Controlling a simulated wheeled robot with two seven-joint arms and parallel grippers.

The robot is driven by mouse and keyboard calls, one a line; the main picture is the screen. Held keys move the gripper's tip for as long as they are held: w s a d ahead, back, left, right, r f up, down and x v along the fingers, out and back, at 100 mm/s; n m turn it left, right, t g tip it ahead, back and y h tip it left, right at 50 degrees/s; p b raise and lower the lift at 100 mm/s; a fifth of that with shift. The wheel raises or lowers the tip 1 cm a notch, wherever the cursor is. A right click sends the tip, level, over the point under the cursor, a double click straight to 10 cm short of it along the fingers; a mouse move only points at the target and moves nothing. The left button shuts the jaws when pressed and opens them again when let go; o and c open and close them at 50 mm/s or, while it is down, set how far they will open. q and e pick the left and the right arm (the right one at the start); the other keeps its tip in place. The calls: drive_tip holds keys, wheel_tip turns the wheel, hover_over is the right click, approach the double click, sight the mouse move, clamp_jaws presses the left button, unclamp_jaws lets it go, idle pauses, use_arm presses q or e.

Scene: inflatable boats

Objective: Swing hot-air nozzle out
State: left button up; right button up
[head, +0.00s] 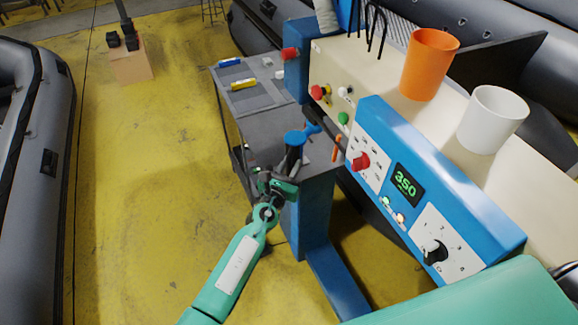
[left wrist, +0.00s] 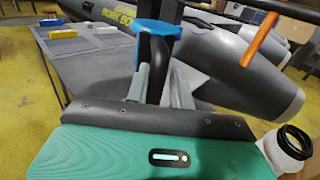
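A blue-capped handle (head: 295,138) with a dark stem stands beside the welding machine's blue control box (head: 440,200); I cannot tell for sure whether it belongs to the hot-air nozzle. My left gripper (head: 277,185) is just below the cap at the stem. In the left wrist view the blue cap (left wrist: 157,30) is above the fingers, and the black stem runs down between the left gripper's fingertips (left wrist: 160,85). The fingers are apart with the stem between them; whether both press on it is unclear. My right gripper is not in view.
A grey cart top (head: 258,98) carries blue and yellow small items. A thin orange lever (left wrist: 258,40) is close at the right. The machine's cream top holds an orange cup (head: 430,65) and a white cup (head: 492,120). Grey boats flank the yellow floor (head: 140,190), which is clear at left.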

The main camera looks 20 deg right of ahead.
use_arm(q)
drive_tip(key=shift+f, duration=0.1)
drive_tip(key=shift+s, duration=0.1)
drive_tip(key=shift+s+a, duration=0.2)
drive_tip(key=p+v, duration=0.1)
drive_tip(key=v, duration=1.2)
idle(0.5)
